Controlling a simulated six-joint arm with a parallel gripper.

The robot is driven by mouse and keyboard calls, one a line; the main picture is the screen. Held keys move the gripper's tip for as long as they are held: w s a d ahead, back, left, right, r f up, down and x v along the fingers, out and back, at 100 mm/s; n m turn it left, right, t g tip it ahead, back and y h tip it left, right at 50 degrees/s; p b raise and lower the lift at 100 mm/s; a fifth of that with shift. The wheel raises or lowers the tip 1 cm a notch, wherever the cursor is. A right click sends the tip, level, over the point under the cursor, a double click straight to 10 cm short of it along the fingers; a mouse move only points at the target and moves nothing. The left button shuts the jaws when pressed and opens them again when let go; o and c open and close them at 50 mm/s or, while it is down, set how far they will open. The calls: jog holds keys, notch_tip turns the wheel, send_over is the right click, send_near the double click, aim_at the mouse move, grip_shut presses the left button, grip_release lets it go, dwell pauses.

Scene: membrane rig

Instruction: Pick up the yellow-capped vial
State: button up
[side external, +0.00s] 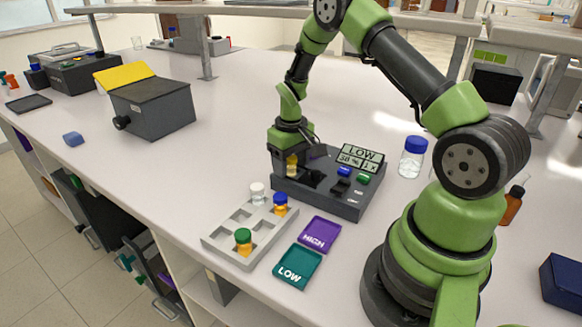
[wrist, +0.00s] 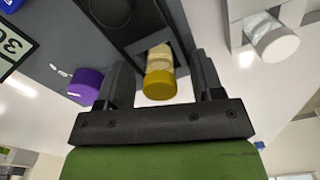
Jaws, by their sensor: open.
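The yellow-capped vial (wrist: 160,82) stands in the dark grey rig (wrist: 60,45), its cap towards my gripper in the wrist view. My gripper (wrist: 163,75) is open, with one finger on each side of the vial and a visible gap to each. In the side external view the vial (side external: 292,166) shows as a yellow patch between the fingers of my gripper (side external: 291,168), at the left part of the rig (side external: 325,203). The vial's lower end is hidden.
A grey rack (side external: 222,240) holds white-, blue- and green-capped vials. Purple HIGH (side external: 319,235) and teal LOW (side external: 298,267) trays lie beside it. A purple knob or cap (wrist: 86,86) is near the left finger. A blue-lidded jar (side external: 412,158) stands right.

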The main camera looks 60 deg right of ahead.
jog(key=shift+c, duration=0.2)
jog(key=c, duration=1)
jog(key=shift+r, duration=0.1)
